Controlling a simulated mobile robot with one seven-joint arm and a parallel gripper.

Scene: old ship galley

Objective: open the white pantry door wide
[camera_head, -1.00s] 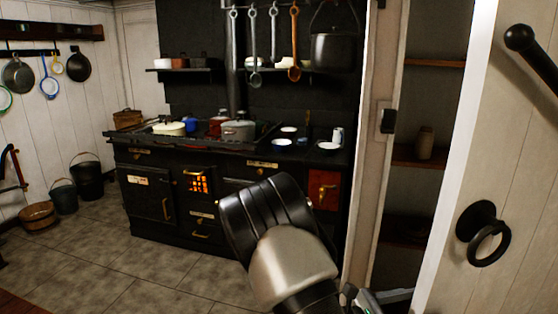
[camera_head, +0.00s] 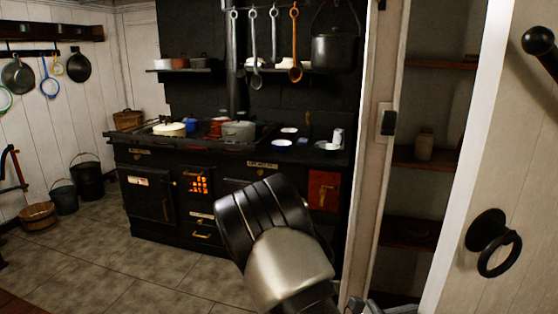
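The white pantry door (camera_head: 530,165) stands partly open at the right of the head view. Its black ring handle (camera_head: 493,243) is on the face toward me. A gap to the left of the door's edge shows the pantry shelves (camera_head: 425,161). My gripper (camera_head: 388,304) shows only in part at the bottom edge, low in the opening beside the door's lower edge. Its fingertips are mostly cut off, so I cannot tell whether it is open or shut, or whether it touches the door.
A black stove (camera_head: 230,180) with pots stands at the back, left of the door frame (camera_head: 372,160). A black latch plate (camera_head: 388,122) is on the frame. A jar (camera_head: 424,144) stands on a pantry shelf. Buckets stand at the far left. The tiled floor before the stove is clear.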

